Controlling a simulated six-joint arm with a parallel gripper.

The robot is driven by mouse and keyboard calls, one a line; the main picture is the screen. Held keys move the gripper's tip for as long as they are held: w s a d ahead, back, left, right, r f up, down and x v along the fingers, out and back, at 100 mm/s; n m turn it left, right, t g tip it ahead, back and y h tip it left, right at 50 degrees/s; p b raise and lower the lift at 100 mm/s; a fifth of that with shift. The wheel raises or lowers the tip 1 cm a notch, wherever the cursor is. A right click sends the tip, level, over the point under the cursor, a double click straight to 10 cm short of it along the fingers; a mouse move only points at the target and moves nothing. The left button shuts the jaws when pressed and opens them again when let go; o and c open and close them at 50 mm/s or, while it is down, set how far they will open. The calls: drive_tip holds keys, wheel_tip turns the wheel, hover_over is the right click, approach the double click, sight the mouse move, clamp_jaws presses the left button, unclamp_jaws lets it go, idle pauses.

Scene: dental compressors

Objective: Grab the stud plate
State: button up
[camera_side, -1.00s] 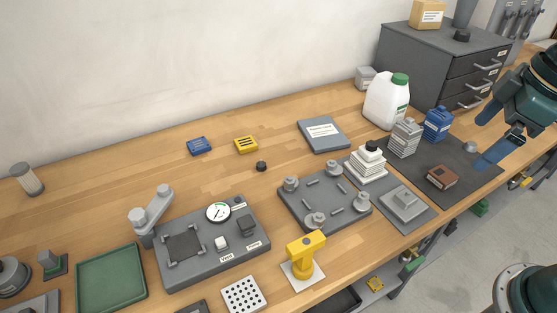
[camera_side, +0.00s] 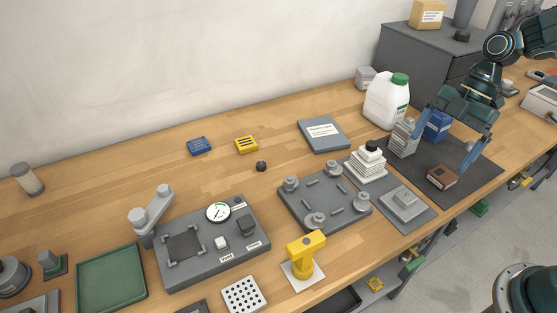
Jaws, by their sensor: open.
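The grey plate with upright round posts and short pins (camera_side: 336,211) lies flat on the bench, right of centre, and best fits the stud plate; I cannot be sure that it is the one. My gripper (camera_side: 440,152) is open and empty, to the right of that plate and well apart from it. Its two blue fingers point down over the dark mat (camera_side: 455,195). One finger is by the finned grey block (camera_side: 403,140), the other by the brown block (camera_side: 442,176). Whether they touch anything is unclear. The gripper partly hides a blue container (camera_side: 437,127).
A grey block (camera_side: 402,201) lies nearer the front edge. A yellow stand (camera_side: 303,258) and a gauge fixture (camera_side: 210,250) are left. The back left bench is mostly clear.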

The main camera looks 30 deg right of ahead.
hover_over(408, 195)
drive_tip(key=d, duration=0.2)
drive_tip(key=shift+f, duration=4.05)
drive_tip(key=shift+x, duration=2.55)
drive_tip(key=c, duration=1.3)
drive_tip(key=shift+o, duration=0.2)
drive_tip(key=shift+r, duration=0.1)
wheel_tip(408, 195, up, 20)
